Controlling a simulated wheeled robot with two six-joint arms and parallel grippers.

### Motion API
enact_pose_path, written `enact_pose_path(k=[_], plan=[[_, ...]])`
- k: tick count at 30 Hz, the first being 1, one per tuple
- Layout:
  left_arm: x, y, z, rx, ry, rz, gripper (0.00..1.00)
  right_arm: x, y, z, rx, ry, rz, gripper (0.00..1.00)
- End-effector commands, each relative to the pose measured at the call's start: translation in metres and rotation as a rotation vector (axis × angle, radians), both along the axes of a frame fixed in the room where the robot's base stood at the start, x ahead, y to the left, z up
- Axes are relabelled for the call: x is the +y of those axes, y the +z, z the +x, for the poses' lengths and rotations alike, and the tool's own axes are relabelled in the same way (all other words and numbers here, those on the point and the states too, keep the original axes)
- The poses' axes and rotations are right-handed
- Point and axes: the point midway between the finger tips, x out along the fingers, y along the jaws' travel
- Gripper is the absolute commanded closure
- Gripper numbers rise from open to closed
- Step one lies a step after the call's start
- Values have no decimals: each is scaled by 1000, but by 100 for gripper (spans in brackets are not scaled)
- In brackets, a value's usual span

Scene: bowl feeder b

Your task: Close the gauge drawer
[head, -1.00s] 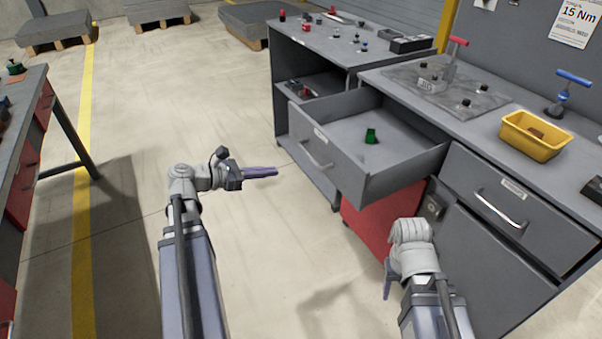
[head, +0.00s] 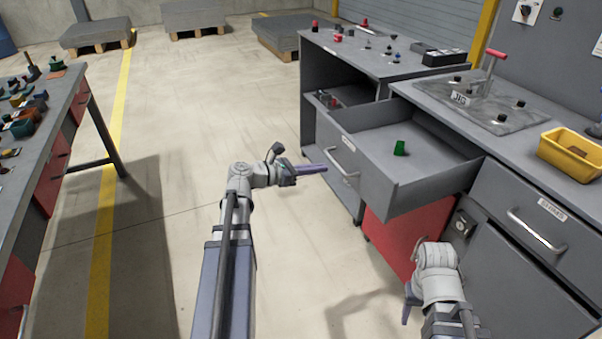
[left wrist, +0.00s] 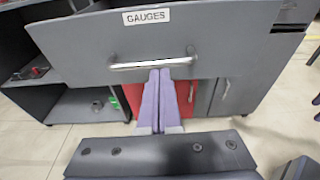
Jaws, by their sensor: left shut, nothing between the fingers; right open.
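The gauge drawer (head: 374,184) is pulled out of the grey bench in the head view. A green object (head: 400,148) stands inside it. In the left wrist view its grey front (left wrist: 225,40) carries a "GAUGES" label (left wrist: 146,16) and a silver bar handle (left wrist: 135,66). My left gripper (head: 322,168) is shut and empty, pointing at the drawer front. In the left wrist view its purple fingertips (left wrist: 159,74) overlap the handle's lower edge; I cannot tell whether they touch. My right gripper (head: 407,304) is open, low in front of the bench, partly hidden by its wrist.
A closed drawer (head: 520,215) with its own handle is to the right. A yellow bin (head: 570,155) and a jig plate (head: 470,105) sit on the benchtop. A red cabinet (head: 395,235) is below the open drawer. Another table (head: 60,100) stands at left; the floor between is clear.

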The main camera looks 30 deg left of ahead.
Motion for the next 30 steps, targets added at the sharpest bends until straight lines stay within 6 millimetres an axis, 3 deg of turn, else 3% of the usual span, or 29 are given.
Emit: enact_pose_path(k=[6, 23, 30], plan=[[-14, -6, 19, 0, -1, 1, 100, 0, -6, 0, 0, 0, 0, 45], [-19, -6, 25, -1, 0, 1, 100, 0, -6, 0, 0, 0, 0, 45], [-34, -6, 46, 0, -3, 0, 100, 0, -6, 0, 0, 0, 0, 45]])
